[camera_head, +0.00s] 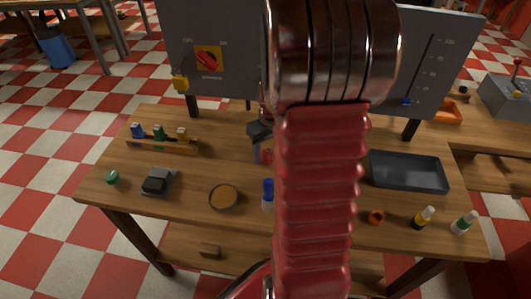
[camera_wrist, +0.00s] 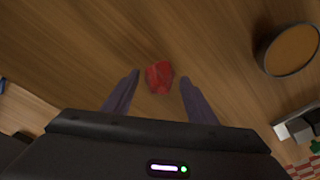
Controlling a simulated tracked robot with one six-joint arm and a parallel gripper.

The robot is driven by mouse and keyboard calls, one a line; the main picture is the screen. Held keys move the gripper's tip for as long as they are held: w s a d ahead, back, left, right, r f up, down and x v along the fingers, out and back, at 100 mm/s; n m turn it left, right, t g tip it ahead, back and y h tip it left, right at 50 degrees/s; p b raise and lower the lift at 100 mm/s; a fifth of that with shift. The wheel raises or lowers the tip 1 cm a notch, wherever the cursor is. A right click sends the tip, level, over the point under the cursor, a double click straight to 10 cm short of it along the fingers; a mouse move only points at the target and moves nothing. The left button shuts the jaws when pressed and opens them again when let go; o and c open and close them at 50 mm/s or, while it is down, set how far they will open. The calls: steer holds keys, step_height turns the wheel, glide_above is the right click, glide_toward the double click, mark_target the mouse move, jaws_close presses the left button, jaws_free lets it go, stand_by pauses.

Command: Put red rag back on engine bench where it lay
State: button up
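The red rag (camera_wrist: 160,76) is a small crumpled lump in the wrist view, seen against the wooden bench top. My gripper (camera_wrist: 160,77) is open, with one purple finger on each side of the rag and a visible gap to both. I cannot tell whether the fingertips are down at the rag's height. In the head view my gripper (camera_head: 259,150) is low over the middle of the engine bench (camera_head: 320,232), partly behind my red arm. My arm hides most of the area around the rag there.
A round dish with a brown inside (camera_head: 223,197) and a black-and-grey block (camera_head: 157,182) lie left of my arm. A blue-capped bottle (camera_head: 267,195) stands close beside it. A dark tray (camera_head: 408,172) lies right. Grey panels (camera_head: 215,55) rise behind.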

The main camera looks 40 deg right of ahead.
steer(key=shift+o, duration=1.4)
step_height(320, 180, up, 12)
steer(key=s, duration=0.1)
steer(key=shift+s+a, duration=0.2)
steer(key=shift+r, duration=0.1)
steer(key=s+a+r+n+t, duration=0.1)
steer(key=s+a+r, duration=0.1)
steer(key=a, duration=0.7)
steer(key=s+a+r+n+t, duration=0.1)
steer(key=s+a+r, duration=0.1)
steer(key=a, duration=0.7)
steer(key=s+a+r+n+t, duration=0.1)
steer(key=s+a+r+t, duration=0.1)
steer(key=a, duration=0.8)
steer(key=s+r, duration=0.1)
steer(key=s, duration=0.1)
steer(key=shift+s, duration=0.3)
